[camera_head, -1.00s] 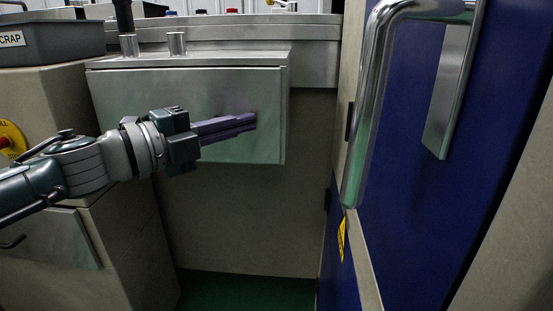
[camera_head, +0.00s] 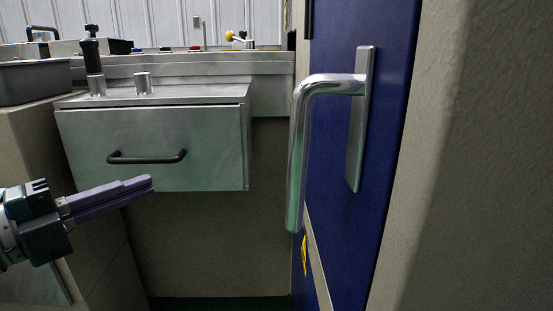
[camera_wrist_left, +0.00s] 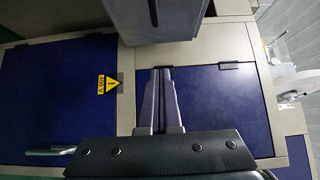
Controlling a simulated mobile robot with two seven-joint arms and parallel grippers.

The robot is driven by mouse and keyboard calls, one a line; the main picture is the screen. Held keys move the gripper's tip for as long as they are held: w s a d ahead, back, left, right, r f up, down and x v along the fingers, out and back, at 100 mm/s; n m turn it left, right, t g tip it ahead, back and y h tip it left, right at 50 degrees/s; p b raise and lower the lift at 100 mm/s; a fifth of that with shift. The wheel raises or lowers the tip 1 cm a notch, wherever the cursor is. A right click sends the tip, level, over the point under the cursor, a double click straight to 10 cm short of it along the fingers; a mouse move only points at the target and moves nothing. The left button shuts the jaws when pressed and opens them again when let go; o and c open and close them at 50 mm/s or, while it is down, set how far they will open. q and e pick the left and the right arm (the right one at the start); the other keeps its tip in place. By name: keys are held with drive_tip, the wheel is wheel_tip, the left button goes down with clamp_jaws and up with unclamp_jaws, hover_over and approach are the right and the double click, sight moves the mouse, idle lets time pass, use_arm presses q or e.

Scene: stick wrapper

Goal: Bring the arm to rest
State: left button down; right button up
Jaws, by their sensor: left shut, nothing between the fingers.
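My left gripper (camera_head: 150,184) comes in from the left in the head view. Its purple fingers are together, with nothing between them. It is in front of and below the grey metal drawer (camera_head: 210,140), apart from the black drawer handle as far as the view shows. In the left wrist view the closed fingers (camera_wrist_left: 160,75) point toward blue panels below. My right gripper is in neither view.
A blue door (camera_head: 385,110) with a large chrome handle (camera_head: 297,150) stands at the right. A beige wall (camera_head: 470,150) is beyond it. A grey bin (camera_head: 35,82) sits at the left. The wrist view shows a yellow warning label (camera_wrist_left: 107,84). Space between drawer and door handle is clear.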

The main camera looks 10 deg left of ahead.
use_arm(q)
drive_tip(key=s+a+r+n+y+p, duration=0.1)
drive_tip(key=s+r+n+y+p, duration=0.1)
drive_tip(key=r+n+y+p, duration=0.5)
drive_tip(key=s+r+n+y+p, duration=0.2)
drive_tip(key=r+n+y+p, duration=0.2)
drive_tip(key=r+n+p, duration=0.65)
drive_tip(key=s+d+r+n+g+h+p, duration=0.1)
drive_tip(key=s+d+r+n+g+p, duration=0.2)
drive_tip(key=s+p, duration=0.4)
drive_tip(key=s+d+r+g+p, duration=0.3)
drive_tip(key=s+r+g+p, duration=0.15)
drive_tip(key=s+p, duration=0.25)
drive_tip(key=s+d+r+n+g+h+p, duration=0.1)
drive_tip(key=s+d+r+n+g+p, duration=0.2)
drive_tip(key=s+p, duration=0.4)
wheel_tip(320, 180, up, 36)
drive_tip(key=m+g+p, duration=0.1)
drive_tip(key=p, duration=3.4)
drive_tip(key=shift+w+a+f, duration=0.25)
drive_tip(key=shift+w+a, duration=0.1)
drive_tip(key=shift+a, duration=0.1)
